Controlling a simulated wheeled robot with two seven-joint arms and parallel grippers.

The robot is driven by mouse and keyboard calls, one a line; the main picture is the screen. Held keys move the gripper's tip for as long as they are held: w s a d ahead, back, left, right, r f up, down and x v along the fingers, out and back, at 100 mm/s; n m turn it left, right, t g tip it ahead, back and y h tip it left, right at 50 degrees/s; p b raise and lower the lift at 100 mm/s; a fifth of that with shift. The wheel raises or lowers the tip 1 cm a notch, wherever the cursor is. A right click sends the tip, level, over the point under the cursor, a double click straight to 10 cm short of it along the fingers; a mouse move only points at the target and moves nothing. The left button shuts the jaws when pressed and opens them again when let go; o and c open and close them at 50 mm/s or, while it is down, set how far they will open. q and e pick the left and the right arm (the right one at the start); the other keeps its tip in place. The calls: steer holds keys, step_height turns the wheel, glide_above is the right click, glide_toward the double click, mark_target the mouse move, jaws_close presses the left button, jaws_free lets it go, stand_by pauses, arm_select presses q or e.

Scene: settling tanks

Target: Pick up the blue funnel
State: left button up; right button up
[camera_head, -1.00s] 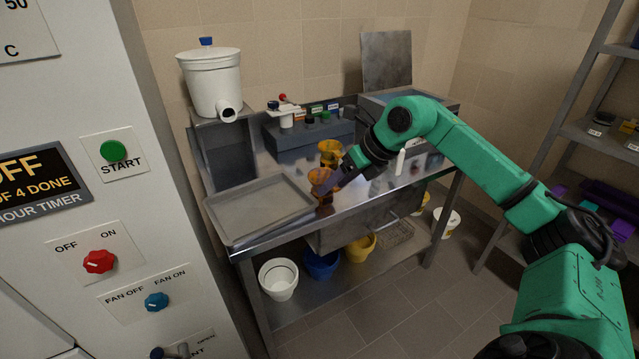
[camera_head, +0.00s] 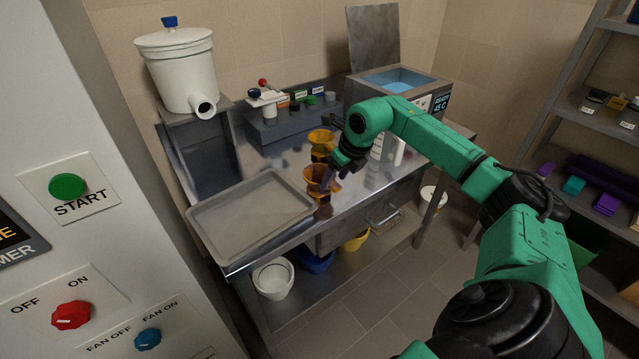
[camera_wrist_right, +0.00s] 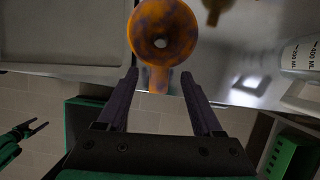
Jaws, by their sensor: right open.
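No plainly blue funnel shows. An orange funnel (camera_head: 316,174) stands near the bench's front edge; in the right wrist view this funnel (camera_wrist_right: 163,28) has purple-blue blotches. A second amber funnel (camera_head: 321,137) stands behind it. My right gripper (camera_head: 335,180) is beside the front funnel, on its right. In the right wrist view my right gripper (camera_wrist_right: 159,75) is open and empty, with its fingertips around the line of the funnel's lower part; whether they touch it I cannot tell. My left gripper (camera_wrist_right: 32,131) shows small at the left there, fingers spread.
A grey tray (camera_head: 250,243) lies left of the funnels on the metal bench. A white bucket with a spout (camera_head: 178,70) stands at the back left. A measuring jug (camera_head: 377,147) stands just right of my right gripper. A water bath (camera_head: 400,80) is at the back right.

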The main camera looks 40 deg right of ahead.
mark_target(333, 183)
steer(key=x, duration=0.2)
steer(key=shift+a+f+p, duration=0.1)
steer(key=shift+f+p, duration=0.25)
steer(key=shift+f, duration=0.05)
steer(key=shift+w+f, duration=0.2)
steer(key=shift+f, duration=0.2)
steer(key=c, duration=1)
arm_select(q)
steer(key=shift+w+r, duration=0.45)
steer(key=shift+r, duration=0.15)
arm_select(e)
jaws_close()
steer(key=shift+r, duration=0.1)
arm_select(q)
steer(key=shift+d+r+p, duration=0.1)
steer(key=shift+r+p, duration=0.45)
steer(key=shift+r, duration=0.05)
arm_select(e)
step_height(333, 183, up, 20)
